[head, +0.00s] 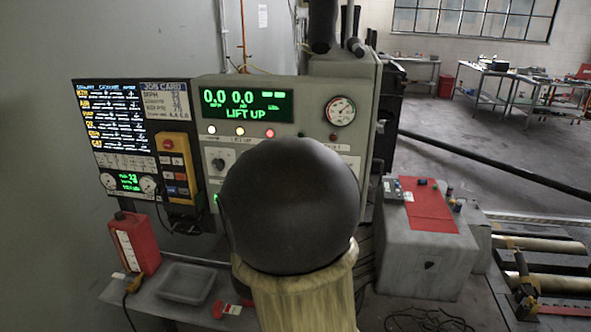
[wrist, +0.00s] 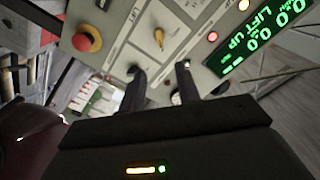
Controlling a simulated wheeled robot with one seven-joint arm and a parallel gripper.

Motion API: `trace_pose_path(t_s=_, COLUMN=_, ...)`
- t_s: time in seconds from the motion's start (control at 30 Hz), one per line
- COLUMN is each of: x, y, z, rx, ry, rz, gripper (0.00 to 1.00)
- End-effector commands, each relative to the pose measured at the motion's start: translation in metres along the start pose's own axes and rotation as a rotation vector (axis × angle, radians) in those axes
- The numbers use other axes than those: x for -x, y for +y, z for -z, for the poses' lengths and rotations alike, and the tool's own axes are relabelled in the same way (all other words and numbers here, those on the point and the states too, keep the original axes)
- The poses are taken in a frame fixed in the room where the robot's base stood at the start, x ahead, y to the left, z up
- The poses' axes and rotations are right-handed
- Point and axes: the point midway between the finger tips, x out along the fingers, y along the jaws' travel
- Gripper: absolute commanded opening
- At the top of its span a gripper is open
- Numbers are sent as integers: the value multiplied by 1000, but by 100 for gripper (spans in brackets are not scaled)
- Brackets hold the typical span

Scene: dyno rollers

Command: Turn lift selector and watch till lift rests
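The grey control panel (head: 205,92) stands ahead, its green display (head: 245,105) reading 0.0, 0.0 and LIFT UP. A dark knob (head: 217,163) shows at the panel's left; the lower middle is hidden behind my arm. In the wrist view the panel appears rotated, with a yellow-pointered selector (wrist: 158,37) and a red mushroom button (wrist: 87,38).
A pressure gauge (head: 341,111) sits at the panel's upper right. A job-card board (head: 125,135) hangs left. A red bottle (head: 136,244) and grey tray (head: 187,283) stand on the lower bench. A grey box with a red top (head: 425,220) stands right, near the rollers (head: 540,244).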

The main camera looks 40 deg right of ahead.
Motion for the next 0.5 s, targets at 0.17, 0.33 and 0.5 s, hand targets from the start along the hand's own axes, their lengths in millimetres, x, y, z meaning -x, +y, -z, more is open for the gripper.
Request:
trace_pose_path(t_s=0.17, x=-13, y=-2, z=4, rx=2, ry=-4, rz=-2, gripper=33)
trace_pose_path(t_s=0.33, x=-21, y=-4, z=4, rx=5, ry=0, rz=-3, gripper=33)
trace_pose_path(t_s=0.5, x=-28, y=-4, z=4, rx=4, ry=1, rz=-3, gripper=33)
